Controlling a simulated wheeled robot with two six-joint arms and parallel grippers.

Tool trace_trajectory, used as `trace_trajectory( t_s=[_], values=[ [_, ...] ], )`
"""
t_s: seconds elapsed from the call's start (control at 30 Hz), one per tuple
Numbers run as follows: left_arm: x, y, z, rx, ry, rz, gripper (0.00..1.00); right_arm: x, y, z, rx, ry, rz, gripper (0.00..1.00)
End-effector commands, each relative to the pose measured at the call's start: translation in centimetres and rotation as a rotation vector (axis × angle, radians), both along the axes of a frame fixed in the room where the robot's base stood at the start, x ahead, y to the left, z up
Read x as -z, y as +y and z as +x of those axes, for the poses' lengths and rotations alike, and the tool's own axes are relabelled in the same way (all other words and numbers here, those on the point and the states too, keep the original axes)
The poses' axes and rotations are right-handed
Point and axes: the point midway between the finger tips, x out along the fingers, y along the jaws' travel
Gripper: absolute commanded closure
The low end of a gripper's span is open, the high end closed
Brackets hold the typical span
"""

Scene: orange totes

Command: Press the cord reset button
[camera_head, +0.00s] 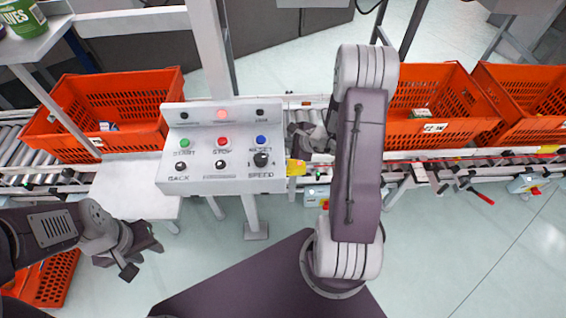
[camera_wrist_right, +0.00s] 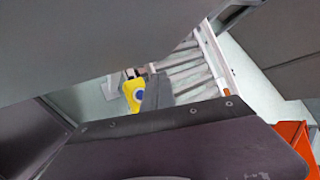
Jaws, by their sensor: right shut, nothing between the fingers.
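A small yellow box (camera_head: 296,167) sits on the near side of the conveyor, just right of the control panel. In the right wrist view the yellow box (camera_wrist_right: 130,92) shows a round blue button (camera_wrist_right: 139,94) on its face. My right gripper (camera_head: 303,140) is above and beyond the box, next to the panel's right edge, and partly hidden by my arm. Its dark grey fingers (camera_wrist_right: 157,92) look shut and appear beside the blue button; I cannot tell whether they touch it. My left gripper (camera_head: 143,258) is open and empty at lower left.
The grey control panel (camera_head: 222,175) has green, red and blue buttons, a speed knob and a lit red lamp. Orange totes stand on the conveyor: one left (camera_head: 115,85), others right (camera_head: 430,85). A red-handled lever (camera_head: 482,196) juts out at right.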

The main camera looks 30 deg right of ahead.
Motion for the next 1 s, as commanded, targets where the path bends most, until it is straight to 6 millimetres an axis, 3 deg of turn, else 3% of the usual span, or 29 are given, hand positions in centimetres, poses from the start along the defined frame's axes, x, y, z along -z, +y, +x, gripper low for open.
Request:
trace_trajectory(
  t_s=[0.33, 0.5, 1.0],
  values=[
    [3.1, 0.0, 0.0, 0.0, 0.0, 0.0, 0.64, 5.4, 0.0, -0.1, 0.0, 0.003, 0.001, 1.0],
    [5.6, 0.0, 0.0, 0.0, 0.0, 0.0, 0.64, 7.5, 0.0, 0.0, -0.001, 0.001, 0.0, 1.0],
    [5.8, 0.0, 0.0, 0.0, 0.0, 0.0, 0.64, 7.6, 0.0, 0.0, -0.001, 0.001, 0.0, 1.0]
  ],
)
